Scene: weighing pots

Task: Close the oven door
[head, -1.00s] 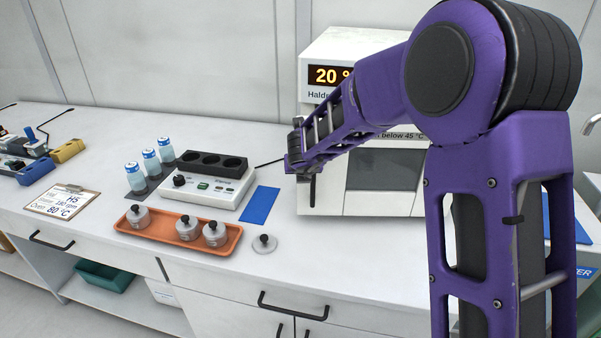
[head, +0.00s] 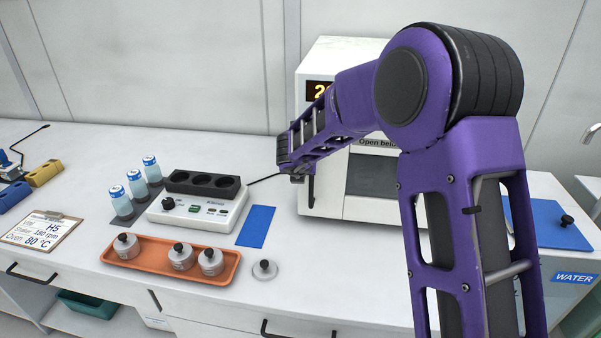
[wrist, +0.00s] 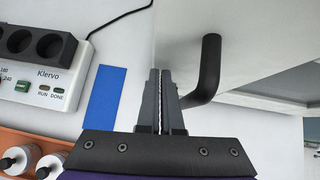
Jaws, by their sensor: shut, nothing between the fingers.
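The white oven (head: 318,62) stands on the bench behind my arm. Its door, with a dark window (head: 372,176), looks flush with the oven front in the head view, but my arm hides much of it, so I cannot tell if it is fully shut. The black door handle (head: 311,191) is upright at the door's left side; it also shows in the wrist view (wrist: 208,68). My gripper (wrist: 160,74) is shut and empty, just left of the handle in the wrist view. I cannot tell if it touches the handle. In the head view its fingers are hard to make out.
Left of the oven are a blue mat (head: 256,227), a stirrer block (head: 200,208) with a cable, blue-capped vials (head: 137,188) and an orange tray (head: 113,253) of pots. A loose lid (head: 264,271) lies on the bench in front. Another blue mat (head: 560,236) is at right.

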